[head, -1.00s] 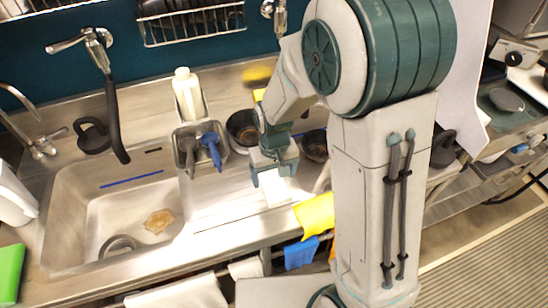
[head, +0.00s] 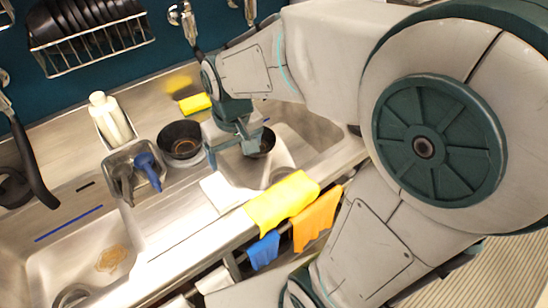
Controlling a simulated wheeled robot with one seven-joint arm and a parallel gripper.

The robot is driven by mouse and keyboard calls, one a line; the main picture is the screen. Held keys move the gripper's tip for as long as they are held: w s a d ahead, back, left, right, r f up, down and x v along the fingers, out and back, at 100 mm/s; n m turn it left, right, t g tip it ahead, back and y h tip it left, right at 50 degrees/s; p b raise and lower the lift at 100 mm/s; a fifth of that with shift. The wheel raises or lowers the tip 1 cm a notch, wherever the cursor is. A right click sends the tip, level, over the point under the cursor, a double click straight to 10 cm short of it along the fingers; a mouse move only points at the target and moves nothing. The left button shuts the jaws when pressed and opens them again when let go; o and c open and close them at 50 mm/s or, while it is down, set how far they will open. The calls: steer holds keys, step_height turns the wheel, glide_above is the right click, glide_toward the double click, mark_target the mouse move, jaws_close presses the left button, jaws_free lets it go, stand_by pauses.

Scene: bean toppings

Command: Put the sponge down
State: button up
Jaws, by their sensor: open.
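A yellow sponge (head: 194,103) lies on the steel ledge at the back of the sink unit, behind a dark round bowl (head: 181,140). My gripper (head: 231,157) is in front of the sponge and to its right. It points down with its two fingers apart and nothing seen between them. It looks clear of the sponge. A second dark bowl (head: 266,142) is partly hidden behind the gripper.
A white bottle (head: 110,120) and a steel caddy (head: 134,173) with blue and grey tools stand left. A white flat item (head: 221,191) lies before the gripper. Yellow (head: 282,201), orange (head: 316,220) and blue (head: 263,250) cloths hang at the front edge. A left basin (head: 80,262) is open.

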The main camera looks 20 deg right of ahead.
steer(key=s+d+r+m+t, duration=0.2)
steer(key=s+d+r, duration=0.2)
steer(key=s, duration=0.5)
steer(key=d, duration=0.2)
steer(key=shift+d, duration=0.3)
steer(key=shift+o, duration=0.5)
steer(key=shift+w+a, duration=0.1)
steer(key=shift+w, duration=0.05)
